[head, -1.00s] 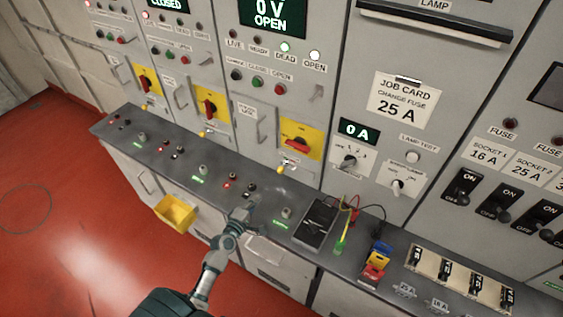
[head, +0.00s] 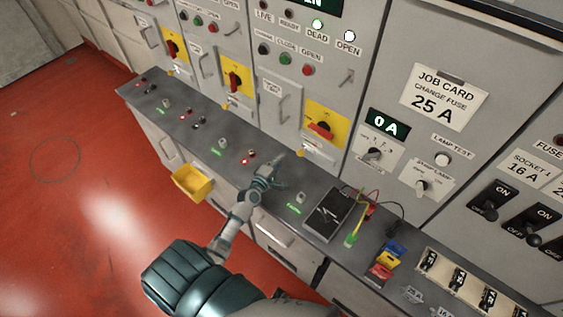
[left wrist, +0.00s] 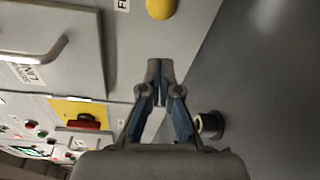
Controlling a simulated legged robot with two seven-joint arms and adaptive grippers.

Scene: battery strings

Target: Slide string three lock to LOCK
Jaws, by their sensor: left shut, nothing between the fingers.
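The third string panel has a yellow plate (head: 335,112) with a red rotary handle (head: 321,131). Below it, a small yellow lock knob (head: 300,152) sits at the panel's foot. My left gripper (head: 279,159) is shut and empty over the bench, a little left of that knob. In the left wrist view the shut fingertips (left wrist: 160,66) point toward a yellow knob (left wrist: 161,8), with a gap between. A white label (left wrist: 122,5) beside that knob is cut off after "F". The lock's position cannot be read. My right gripper is out of view.
The grey bench (head: 225,135) carries small knobs and lamps. A black meter (head: 335,214) with coloured leads lies right of my gripper, and red, yellow and blue pieces (head: 384,262) lie further right. A yellow bin (head: 192,183) hangs on the front.

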